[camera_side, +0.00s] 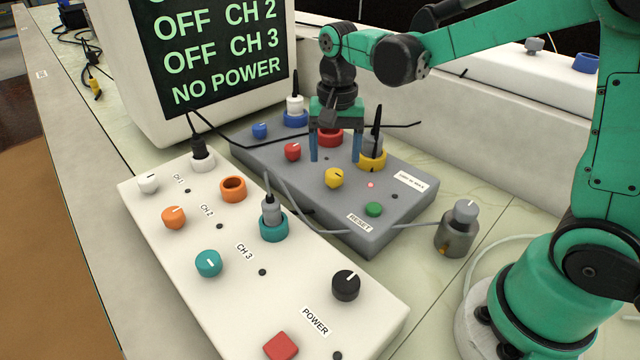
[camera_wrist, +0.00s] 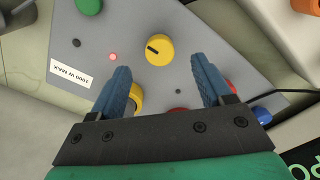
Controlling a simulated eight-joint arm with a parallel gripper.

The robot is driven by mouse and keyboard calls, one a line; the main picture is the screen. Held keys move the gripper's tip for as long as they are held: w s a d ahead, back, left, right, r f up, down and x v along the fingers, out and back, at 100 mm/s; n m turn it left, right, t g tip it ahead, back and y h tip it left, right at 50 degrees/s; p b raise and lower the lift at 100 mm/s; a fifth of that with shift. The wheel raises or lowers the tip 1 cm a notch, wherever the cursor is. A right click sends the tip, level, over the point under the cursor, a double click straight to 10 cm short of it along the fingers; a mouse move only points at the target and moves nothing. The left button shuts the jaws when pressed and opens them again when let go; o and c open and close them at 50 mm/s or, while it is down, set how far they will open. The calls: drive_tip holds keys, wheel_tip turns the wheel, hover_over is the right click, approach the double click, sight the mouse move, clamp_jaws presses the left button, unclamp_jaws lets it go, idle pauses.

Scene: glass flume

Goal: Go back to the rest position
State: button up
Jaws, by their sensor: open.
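My gripper (camera_side: 336,146) is open, with its two blue fingers pointing down over the grey control box (camera_side: 270,185). Nothing is between the fingers in the side view. In the wrist view the gripper (camera_wrist: 165,85) shows its fingers spread apart, with a yellow knob (camera_wrist: 159,49) beyond the gap between the tips. The same yellow knob (camera_side: 334,178) shows in the side view just in front of the fingers. A red socket (camera_side: 329,136) lies behind the fingers and is partly hidden. Whether the fingertips touch anything is hard to tell.
A white box (camera_side: 240,290) with knobs, sockets and a red switch (camera_side: 281,346) stands in front. Plugs with cables rise from both boxes. A screen (camera_side: 215,45) reading "NO POWER" stands behind. A grey cylinder with a knob (camera_side: 456,232) stands at right. Space above the grey box's front end looks clear.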

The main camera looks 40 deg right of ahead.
drive_tip(key=shift+r, duration=0.95)
drive_tip(key=shift+s+r+n+t, duration=0.3)
drive_tip(key=shift+s+r+n, duration=0.05)
drive_tip(key=shift+s+n, duration=0.1)
drive_tip(key=s+a+r+n+t, duration=0.1)
drive_tip(key=s+n+t, duration=0.5)
drive_tip(key=s+n, duration=0.1)
drive_tip(key=shift+a+n+t, duration=0.25)
drive_tip(key=shift+n+t, duration=0.05)
drive_tip(key=shift+n, duration=0.35)
drive_tip(key=shift+o, duration=0.2)
